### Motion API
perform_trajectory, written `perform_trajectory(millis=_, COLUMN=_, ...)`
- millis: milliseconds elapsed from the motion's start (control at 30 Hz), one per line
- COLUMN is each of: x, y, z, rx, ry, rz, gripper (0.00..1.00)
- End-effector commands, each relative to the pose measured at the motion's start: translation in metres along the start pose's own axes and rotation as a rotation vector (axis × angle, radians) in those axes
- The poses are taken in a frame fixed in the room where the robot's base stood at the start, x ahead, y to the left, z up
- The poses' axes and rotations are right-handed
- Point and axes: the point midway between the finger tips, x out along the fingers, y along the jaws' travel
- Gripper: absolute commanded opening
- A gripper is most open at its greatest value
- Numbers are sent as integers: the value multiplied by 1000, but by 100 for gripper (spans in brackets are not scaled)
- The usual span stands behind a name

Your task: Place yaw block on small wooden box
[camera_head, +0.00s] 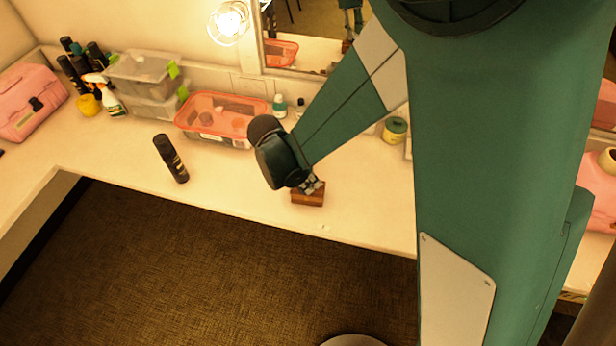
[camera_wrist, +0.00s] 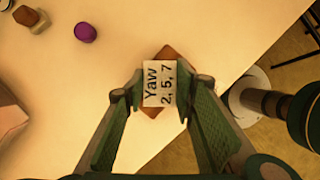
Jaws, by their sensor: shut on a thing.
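The yaw block (camera_wrist: 158,86) is a white-topped block with "Yaw 2, 5, 7" in black print. My gripper (camera_wrist: 160,90) is shut on it, one finger on each side. The small wooden box (camera_wrist: 168,51) shows brown corners behind and around the block in the wrist view; the block hides its middle. In the head view the wooden box (camera_head: 308,198) is on the counter near its front edge, with my gripper (camera_head: 313,185) right above it. I cannot tell whether the block touches the box.
A black spray can (camera_head: 171,158) stands on the counter to the left. A pink-lidded container (camera_head: 221,117) and small bottles (camera_head: 280,106) are behind, below the mirror. A purple round object (camera_wrist: 85,32) lies in the wrist view. The counter between the can and box is clear.

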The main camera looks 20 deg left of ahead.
Motion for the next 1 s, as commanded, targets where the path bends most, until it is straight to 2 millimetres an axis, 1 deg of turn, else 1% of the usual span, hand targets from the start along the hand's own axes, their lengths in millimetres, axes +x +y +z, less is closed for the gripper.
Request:
perform_trajectory(millis=267, x=0, y=0, z=0, rx=0, ry=0, rz=0, gripper=15)
perform_trajectory(millis=433, x=4, y=0, z=-2, rx=0, ry=0, rz=0, gripper=15)
perform_trajectory(millis=467, x=4, y=0, z=-2, rx=0, ry=0, rz=0, gripper=29)
perform_trajectory(millis=567, x=3, y=0, z=-1, rx=0, ry=0, rz=0, gripper=42)
perform_trajectory(millis=1000, x=2, y=0, z=-1, rx=0, ry=0, rz=0, gripper=42)
